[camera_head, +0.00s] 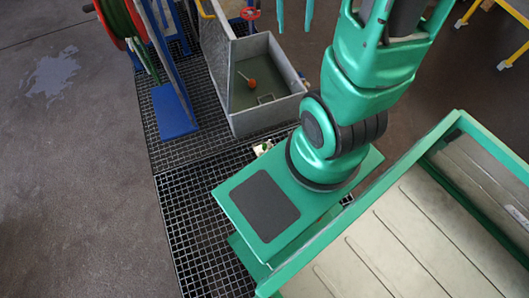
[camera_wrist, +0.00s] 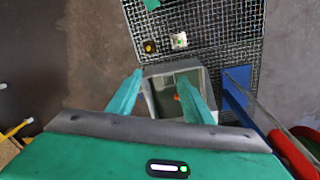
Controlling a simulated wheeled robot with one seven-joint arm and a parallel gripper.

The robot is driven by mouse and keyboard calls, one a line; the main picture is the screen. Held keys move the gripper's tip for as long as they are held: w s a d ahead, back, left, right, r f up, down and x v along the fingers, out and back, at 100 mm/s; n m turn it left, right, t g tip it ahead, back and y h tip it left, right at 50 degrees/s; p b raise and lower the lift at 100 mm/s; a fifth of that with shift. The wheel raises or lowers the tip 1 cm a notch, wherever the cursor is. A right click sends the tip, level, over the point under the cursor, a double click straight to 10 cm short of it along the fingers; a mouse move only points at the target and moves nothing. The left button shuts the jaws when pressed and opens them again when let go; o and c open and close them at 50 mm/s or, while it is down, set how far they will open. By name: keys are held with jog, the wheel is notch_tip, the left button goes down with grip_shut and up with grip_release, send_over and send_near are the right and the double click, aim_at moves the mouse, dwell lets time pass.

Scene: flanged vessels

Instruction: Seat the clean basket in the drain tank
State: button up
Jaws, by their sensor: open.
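A grey open rectangular tank (camera_head: 268,113), which looks like the drain tank, stands on the floor grating. It has murky greenish liquid or a dull floor inside, with a small orange round thing (camera_head: 252,83) in it. The tank also shows in the wrist view (camera_wrist: 207,76), beyond my fingers. My gripper (camera_wrist: 162,78) is open and empty, its two green fingers spread across the view of the tank. The fingertips also show at the top edge of the head view (camera_head: 294,28), behind the tank. I cannot make out a basket in either view.
Dark floor grating (camera_head: 190,215) surrounds the tank. A red and green hose reel (camera_head: 118,18) and a blue stand (camera_head: 174,112) are to its left. A red handwheel (camera_head: 250,13) is behind it. A small yellow-black item (camera_wrist: 149,46) and a white item (camera_wrist: 179,40) lie on the grating.

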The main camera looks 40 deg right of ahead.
jog(key=w+d+f, duration=0.3)
jog(key=w+f, duration=0.9)
jog(key=f, duration=0.4)
jog(key=m+y, duration=0.1)
jog(key=m, duration=0.3)
send_near(264, 144)
jog(key=shift+s, duration=0.1)
jog(key=shift+s+f, duration=0.15)
jog(key=shift+f, duration=2.45)
jog(key=shift+s+f, duration=0.1)
jog(key=shift+f, duration=2.55)
grip_shut()
